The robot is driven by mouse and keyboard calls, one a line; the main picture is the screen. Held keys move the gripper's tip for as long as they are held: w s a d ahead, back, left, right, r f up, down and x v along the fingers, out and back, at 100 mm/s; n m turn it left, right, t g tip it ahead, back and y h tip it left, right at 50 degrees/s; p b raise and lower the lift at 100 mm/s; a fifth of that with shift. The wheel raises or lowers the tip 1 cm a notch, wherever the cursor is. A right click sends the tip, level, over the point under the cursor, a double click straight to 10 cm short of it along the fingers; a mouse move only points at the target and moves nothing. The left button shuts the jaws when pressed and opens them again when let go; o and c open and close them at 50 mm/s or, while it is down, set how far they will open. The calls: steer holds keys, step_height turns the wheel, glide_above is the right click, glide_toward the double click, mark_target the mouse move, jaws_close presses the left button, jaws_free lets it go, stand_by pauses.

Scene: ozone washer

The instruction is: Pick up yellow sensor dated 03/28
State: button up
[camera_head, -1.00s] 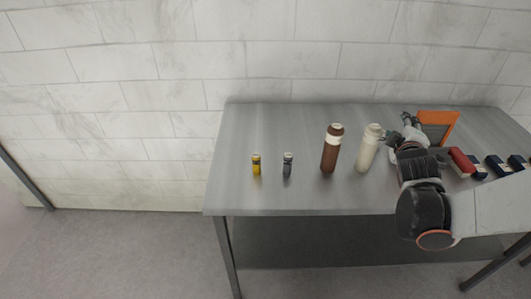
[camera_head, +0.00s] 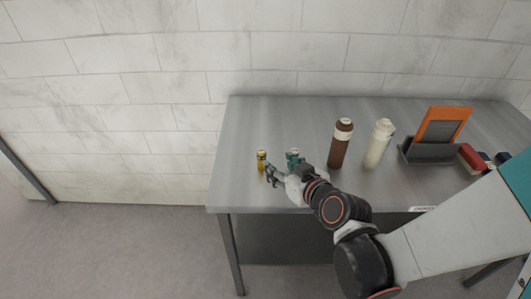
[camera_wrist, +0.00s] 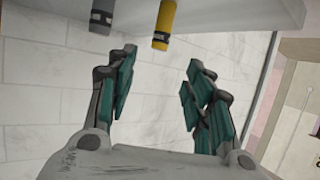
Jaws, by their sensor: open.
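A small yellow sensor (camera_head: 261,160) with a dark band stands upright near the left end of the grey table. It also shows at the top of the wrist view (camera_wrist: 164,24), right of a grey sensor (camera_wrist: 103,16). No date can be read on it. My gripper (camera_head: 280,168) is close to the yellow sensor, on its right and apparently apart from it. In the wrist view, my gripper's teal-padded fingers (camera_wrist: 158,80) are spread wide with nothing between them. In the head view the grey sensor is hidden behind my gripper.
On the metal table (camera_head: 240,122), a brown bottle (camera_head: 340,146) and a cream bottle (camera_head: 379,145) stand to the right of my gripper. Farther right are an orange-framed stand (camera_head: 440,133) and a red box (camera_head: 470,158). The table's left end is clear.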

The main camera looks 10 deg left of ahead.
mark_target(264, 154)
steer(key=b+x, duration=0.3)
steer(key=x, duration=1)
steer(key=shift+f+b, duration=0.1)
steer(key=shift+b, duration=0.3)
jaws_close()
